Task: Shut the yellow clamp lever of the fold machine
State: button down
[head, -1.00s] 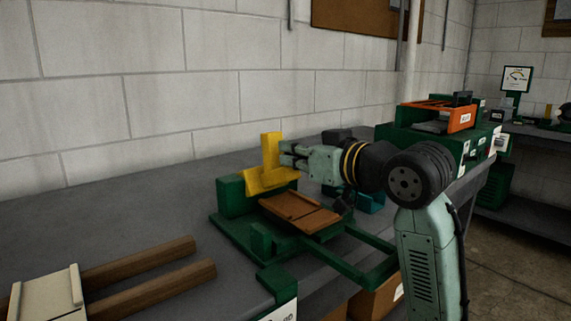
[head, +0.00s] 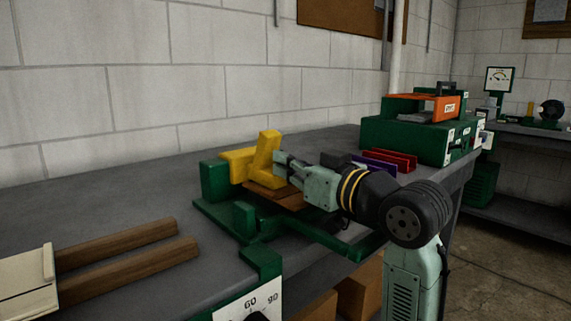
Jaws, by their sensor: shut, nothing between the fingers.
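The yellow clamp lever (head: 267,154) stands up from the green fold machine (head: 245,222) on the bench, tilted toward the right. A yellow bar (head: 236,164) extends left from its foot. A brown sheet (head: 262,191) lies in the machine, partly hidden under my gripper. My gripper (head: 279,163) is shut and empty. Its fingertips are at the right side of the lever, touching or very close to it; I cannot tell which.
Two wooden rails (head: 125,245) with a cream block (head: 30,281) lie at the left. Purple and red plates (head: 390,162) stand behind my arm, near a green box with an orange-framed unit (head: 425,104). A dial plate (head: 250,303) is at the front.

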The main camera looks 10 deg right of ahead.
jog(key=shift+f, duration=0.5)
notch_tip(320, 180, up, 11)
dwell(0.3)
